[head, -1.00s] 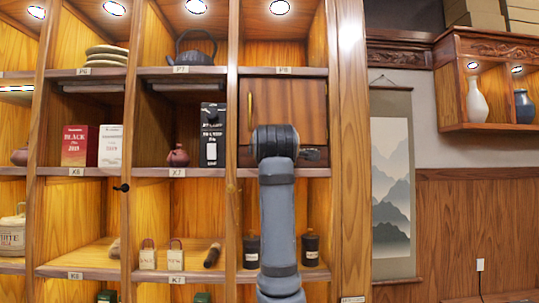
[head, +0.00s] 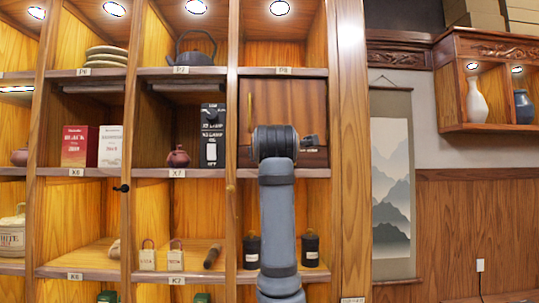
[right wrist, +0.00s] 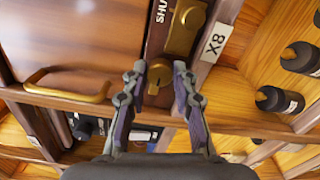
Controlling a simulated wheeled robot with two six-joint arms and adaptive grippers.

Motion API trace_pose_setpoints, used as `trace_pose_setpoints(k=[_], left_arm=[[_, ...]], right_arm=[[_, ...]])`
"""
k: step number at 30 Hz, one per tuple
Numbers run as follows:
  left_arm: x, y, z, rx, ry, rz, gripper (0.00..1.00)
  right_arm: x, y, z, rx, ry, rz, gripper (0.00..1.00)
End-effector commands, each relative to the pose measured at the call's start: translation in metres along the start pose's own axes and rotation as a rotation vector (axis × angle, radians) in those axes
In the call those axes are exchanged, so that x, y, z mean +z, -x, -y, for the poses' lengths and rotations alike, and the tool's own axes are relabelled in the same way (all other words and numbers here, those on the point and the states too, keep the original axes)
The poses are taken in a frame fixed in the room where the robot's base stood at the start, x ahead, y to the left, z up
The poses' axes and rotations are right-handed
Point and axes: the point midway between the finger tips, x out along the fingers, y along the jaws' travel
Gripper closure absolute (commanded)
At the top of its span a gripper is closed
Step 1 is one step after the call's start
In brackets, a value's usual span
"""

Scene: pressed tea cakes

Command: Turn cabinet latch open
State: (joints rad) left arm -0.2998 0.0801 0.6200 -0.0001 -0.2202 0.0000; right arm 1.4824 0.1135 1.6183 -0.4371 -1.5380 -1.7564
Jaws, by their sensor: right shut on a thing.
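The brown wooden cabinet door (right wrist: 70,40) has a brass bar handle (right wrist: 60,92) in the right wrist view. Beside it is a dark strip with a brass latch plate and round knob (right wrist: 185,28), and letters reading "SHU", the rest cut off. A smaller brass latch piece (right wrist: 159,80) sits between the fingertips of my right gripper (right wrist: 160,80), which is shut on it. In the head view the door (head: 285,98) shows behind my right arm, which hides most of the latch. My left gripper is out of view.
Label X8 (right wrist: 214,42) marks the shelf edge beside the latch. Dark jars (right wrist: 280,100) stand in the compartment below. A black box (head: 212,135) and a small teapot (head: 178,156) stand in the compartment to the left. A wooden post (head: 349,200) borders the right side.

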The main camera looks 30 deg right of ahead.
Motion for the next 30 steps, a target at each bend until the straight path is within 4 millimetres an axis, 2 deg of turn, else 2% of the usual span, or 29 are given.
trace_pose_setpoints(k=[5, 6, 11, 19, 22, 26, 30], left_arm=[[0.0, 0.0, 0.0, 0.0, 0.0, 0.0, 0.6], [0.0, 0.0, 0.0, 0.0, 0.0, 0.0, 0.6], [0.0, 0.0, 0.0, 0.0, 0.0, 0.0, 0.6], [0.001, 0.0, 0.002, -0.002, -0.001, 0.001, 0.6], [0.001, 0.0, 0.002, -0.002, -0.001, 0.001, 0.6], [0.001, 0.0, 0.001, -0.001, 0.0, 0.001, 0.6], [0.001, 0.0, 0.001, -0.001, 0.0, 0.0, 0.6]], right_arm=[[0.0, 0.0, 0.001, -0.002, 0.001, -0.001, 1.0], [0.0, 0.0, 0.001, -0.002, 0.001, -0.001, 0.71], [0.0, 0.0, 0.001, -0.002, 0.0, -0.001, 0.5], [0.0, 0.0, 0.0, -0.001, -0.001, 0.0, 0.5], [-0.001, 0.007, 0.0, 0.001, 0.0, -0.001, 0.5], [-0.001, 0.031, 0.0, 0.003, -0.003, -0.003, 0.5], [-0.002, 0.067, -0.001, 0.003, -0.004, -0.005, 0.5]])
